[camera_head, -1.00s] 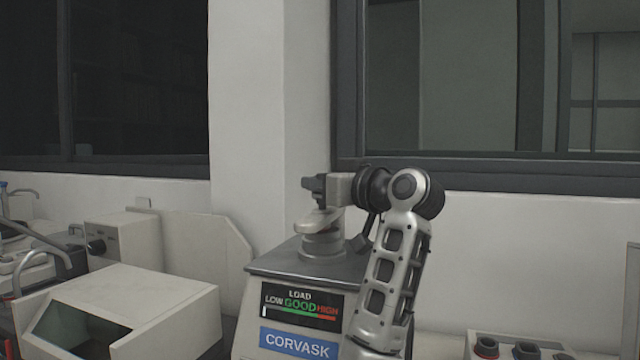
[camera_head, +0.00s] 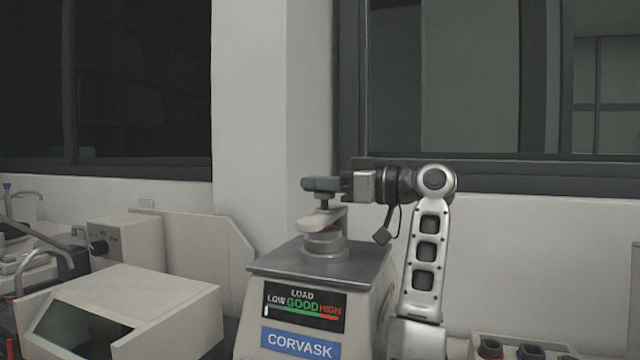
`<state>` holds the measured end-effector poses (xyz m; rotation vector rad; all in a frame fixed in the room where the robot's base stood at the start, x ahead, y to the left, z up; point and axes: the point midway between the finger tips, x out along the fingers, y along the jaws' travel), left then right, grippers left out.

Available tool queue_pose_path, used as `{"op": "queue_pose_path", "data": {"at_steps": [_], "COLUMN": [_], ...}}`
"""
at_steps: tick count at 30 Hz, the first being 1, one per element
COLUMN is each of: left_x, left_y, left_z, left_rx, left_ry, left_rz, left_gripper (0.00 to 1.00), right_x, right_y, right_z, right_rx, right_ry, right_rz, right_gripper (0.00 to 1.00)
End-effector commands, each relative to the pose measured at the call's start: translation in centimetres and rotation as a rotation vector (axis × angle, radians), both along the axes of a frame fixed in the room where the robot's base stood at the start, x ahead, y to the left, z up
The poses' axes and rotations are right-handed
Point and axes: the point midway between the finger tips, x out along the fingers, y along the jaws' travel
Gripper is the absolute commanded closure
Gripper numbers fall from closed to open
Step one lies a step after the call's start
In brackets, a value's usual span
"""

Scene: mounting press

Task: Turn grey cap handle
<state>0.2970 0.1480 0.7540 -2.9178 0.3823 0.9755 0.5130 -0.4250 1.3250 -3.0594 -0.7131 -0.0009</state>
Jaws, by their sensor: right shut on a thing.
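The grey cap (camera_head: 325,245) sits on top of the Corvask mounting press (camera_head: 318,267). Its pale lever-like handle (camera_head: 318,221) lies across the cap, with its right end rising towards my right gripper. My right gripper (camera_head: 324,185) comes in from the right, level above the cap. Its dark fingers are shut on the handle's upright part and hide most of it. My left gripper is not in view.
The press front has a load display (camera_head: 303,306) with low, good and high marks. A white open-fronted box (camera_head: 150,295) stands to the left, with a grey control box (camera_head: 125,240) behind. A tray with dark round holders (camera_head: 520,347) is at lower right.

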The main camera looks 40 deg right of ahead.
Motion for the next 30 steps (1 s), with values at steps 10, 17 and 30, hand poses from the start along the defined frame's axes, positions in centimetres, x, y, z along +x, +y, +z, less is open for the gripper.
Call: {"op": "queue_pose_path", "data": {"at_steps": [10, 17, 30], "left_x": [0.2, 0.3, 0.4], "left_y": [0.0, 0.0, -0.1], "left_z": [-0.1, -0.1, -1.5], "left_rx": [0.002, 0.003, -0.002], "left_ry": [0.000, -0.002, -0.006], "left_rz": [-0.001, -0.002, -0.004], "left_gripper": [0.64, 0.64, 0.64], "right_x": [0.0, 0.0, -5.5], "right_y": [0.1, 0.0, -2.8], "right_z": [-0.1, -0.1, -0.4], "right_rx": [0.000, 0.000, -0.004], "right_ry": [0.001, 0.001, 0.000], "right_rz": [0.001, 0.000, -0.006], "right_gripper": [0.67, 0.67, 0.67]}}
